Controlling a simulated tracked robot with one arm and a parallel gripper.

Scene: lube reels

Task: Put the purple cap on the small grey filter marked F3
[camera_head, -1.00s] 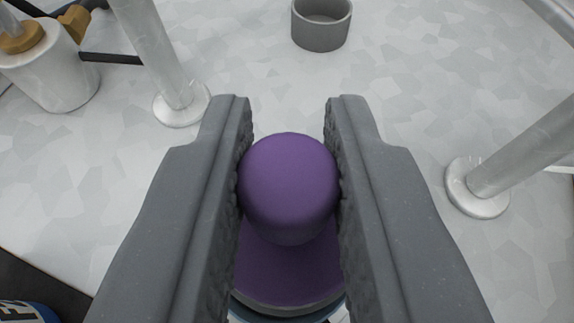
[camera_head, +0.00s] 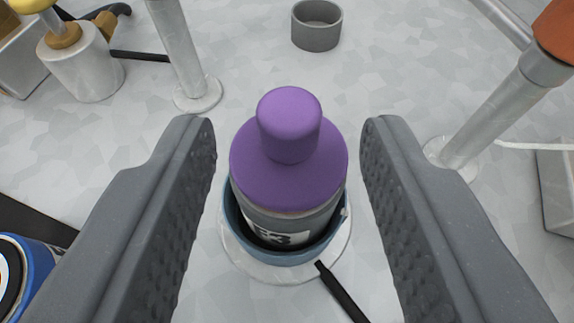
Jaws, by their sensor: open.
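The purple cap (camera_head: 289,165) sits on top of the small grey filter marked F3 (camera_head: 330,215), with its round knob pointing up. The cap covers the filter's top and looks level. The filter stands upright in a blue cup-like holder (camera_head: 232,212) on a pale round base. My gripper (camera_head: 288,140) is open, with one finger on each side of the cap and a clear gap to it on both sides. The lower part of the filter is hidden inside the holder.
A grey empty ring-shaped cup (camera_head: 317,42) stands behind. Metal posts rise at the left (camera_head: 180,50) and right (camera_head: 490,105). A white cylinder with a brass fitting (camera_head: 82,65) is at the back left. A blue can (camera_head: 40,262) is at the lower left. A black rod (camera_head: 340,290) lies in front.

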